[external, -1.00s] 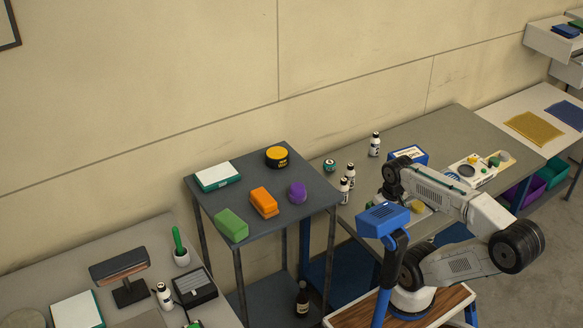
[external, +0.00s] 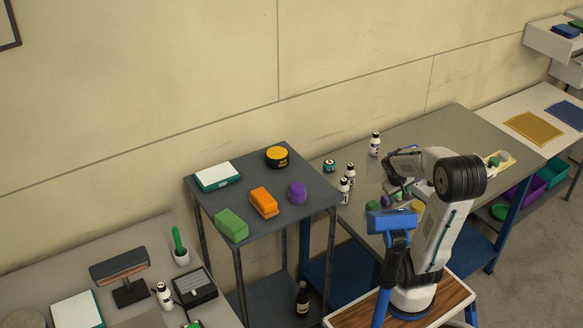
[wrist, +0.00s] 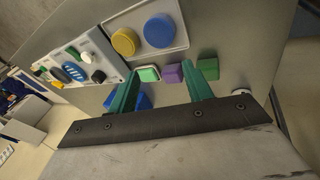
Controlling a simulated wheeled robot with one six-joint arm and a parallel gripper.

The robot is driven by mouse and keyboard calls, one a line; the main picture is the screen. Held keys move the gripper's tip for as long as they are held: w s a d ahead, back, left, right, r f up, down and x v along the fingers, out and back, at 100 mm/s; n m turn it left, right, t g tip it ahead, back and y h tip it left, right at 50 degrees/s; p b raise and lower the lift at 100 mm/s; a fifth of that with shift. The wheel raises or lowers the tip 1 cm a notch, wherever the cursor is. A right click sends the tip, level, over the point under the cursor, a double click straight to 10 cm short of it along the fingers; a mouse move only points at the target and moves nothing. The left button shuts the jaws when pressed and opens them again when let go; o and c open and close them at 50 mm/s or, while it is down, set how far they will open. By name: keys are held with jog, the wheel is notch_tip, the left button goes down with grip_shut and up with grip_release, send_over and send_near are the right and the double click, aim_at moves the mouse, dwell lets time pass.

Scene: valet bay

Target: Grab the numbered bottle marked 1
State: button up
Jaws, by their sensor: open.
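Another similar bottle (external: 164,296) stands on the left desk. I cannot read which one is marked 1. My gripper (external: 393,190) is above the bench, right of the front bottles and apart from them. In the wrist view my gripper (wrist: 160,90) is open, its green fingers spread with nothing held. No bottle is clearly recognisable in the wrist view.
Purple (wrist: 173,73) and green (wrist: 208,68) blocks lie near the fingertips. A tray (wrist: 184,43) holds blue and yellow round pieces; a white panel with knobs (wrist: 78,62) lies beside it. The dark shelf unit (external: 228,177) stands left of the bottles.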

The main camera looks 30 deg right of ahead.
aim_at(343, 190)
jog(key=w+d+f+n+t, duration=0.1)
jog(key=w+d+f+t, duration=0.1)
jog(key=w, duration=0.2)
jog(key=w+d+f+n+t+y, duration=0.1)
jog(key=w+d+f+t, duration=0.1)
jog(key=w, duration=0.3)
jog(key=w+d+f+n+t, duration=0.2)
jog(key=w+d, duration=0.1)
jog(key=w, duration=0.1)
jog(key=shift+w, duration=0.2)
jog(key=w+a+n+t+y, duration=0.1)
jog(key=w+a+n+y, duration=0.1)
jog(key=a+y, duration=0.1)
jog(key=w+a+t+y, duration=0.1)
jog(key=y, duration=0.1)
jog(key=shift+w+a+f+n+t, duration=0.2)
jog(key=shift+a+n+t, duration=0.1)
jog(key=shift+a+n, duration=0.1)
jog(key=a+r+n+y, duration=0.3)
jog(key=a+r+y, duration=0.2)
jog(key=a+y, duration=0.3)
jog(key=shift+t+h, duration=0.3)
jog(key=shift+h, duration=0.5)
jog(key=x, duration=0.5)
jog(key=s+x, duration=0.1)
jog(key=x, duration=0.2)
jog(key=shift+a+f, duration=0.25)
jog(key=shift+a, duration=0.15)
grip_shut()
